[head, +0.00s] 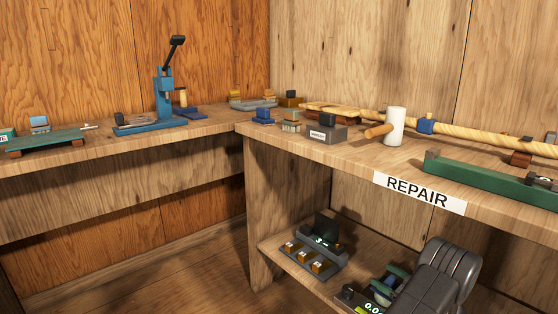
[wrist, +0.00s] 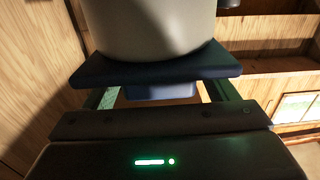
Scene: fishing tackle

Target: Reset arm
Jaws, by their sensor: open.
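My gripper (wrist: 161,100) shows in the wrist view as a dark body with a green light along the bottom edge. Its two greenish fingers stand apart to the left and right. A dark blue plate and block lie across the view beyond them, under a large pale grey rounded body at the top. I cannot tell what these are, and they may be parts of me. I see nothing clearly held.
The repair bench (head: 480,165) carries a white-headed mallet (head: 394,126), a long wooden rod (head: 470,133) and a green holder (head: 480,180). A blue press (head: 164,95) stands on the left bench (head: 100,147). A black-screened device (head: 322,238) sits on the lower shelf.

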